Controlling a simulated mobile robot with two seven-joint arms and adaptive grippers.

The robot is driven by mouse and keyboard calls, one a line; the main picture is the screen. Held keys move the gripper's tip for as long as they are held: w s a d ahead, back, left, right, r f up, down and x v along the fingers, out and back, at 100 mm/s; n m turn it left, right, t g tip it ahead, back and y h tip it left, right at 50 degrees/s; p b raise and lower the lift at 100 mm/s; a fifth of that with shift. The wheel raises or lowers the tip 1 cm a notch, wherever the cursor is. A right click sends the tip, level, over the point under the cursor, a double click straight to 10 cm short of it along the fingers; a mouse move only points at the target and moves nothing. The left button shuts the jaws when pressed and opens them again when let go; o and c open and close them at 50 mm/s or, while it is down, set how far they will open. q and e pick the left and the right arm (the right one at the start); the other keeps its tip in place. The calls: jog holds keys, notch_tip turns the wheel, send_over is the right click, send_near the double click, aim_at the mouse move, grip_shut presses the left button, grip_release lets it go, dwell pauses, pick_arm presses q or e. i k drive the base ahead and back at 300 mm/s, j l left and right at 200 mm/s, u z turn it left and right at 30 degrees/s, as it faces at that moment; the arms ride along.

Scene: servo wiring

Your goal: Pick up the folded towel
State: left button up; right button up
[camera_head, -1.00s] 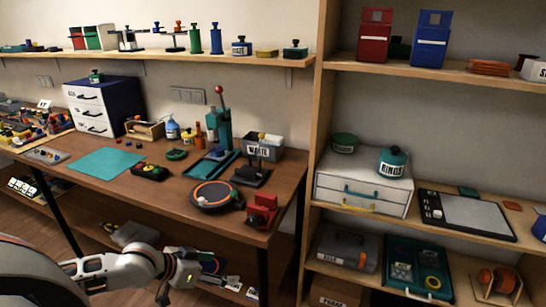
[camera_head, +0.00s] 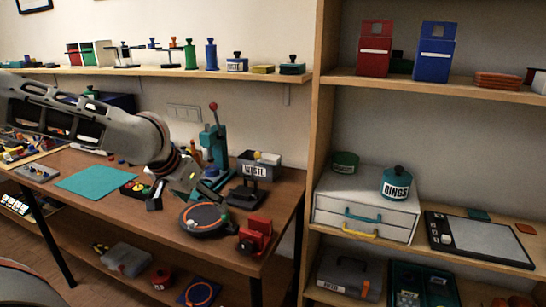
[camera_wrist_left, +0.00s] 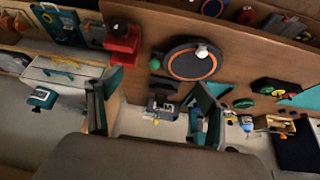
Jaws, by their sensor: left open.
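A flat orange-red layered stack (camera_head: 497,80), which looks like the folded towel, lies on the upper shelf at the right of the head view. I cannot make out its folds clearly. My left gripper (camera_head: 182,194) hangs over the workbench, far to the left of the stack and lower. In the left wrist view my left gripper (camera_wrist_left: 152,112) has its two teal-lined fingers spread wide with nothing held between them. The stack cannot be made out in the wrist view. My right gripper does not show.
A blue box (camera_head: 433,52) and a red box (camera_head: 375,48) stand left of the stack. A shelf upright (camera_head: 318,130) separates the bench from the shelves. A teal press (camera_head: 215,143), a round black-orange disc (camera_head: 206,220) and a red vise (camera_head: 255,236) crowd the workbench.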

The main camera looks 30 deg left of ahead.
aim_at(271, 159)
jog(key=i+j, duration=0.1)
jog(key=i, duration=0.55)
jog(key=i+j, duration=0.1)
jog(key=i, duration=0.55)
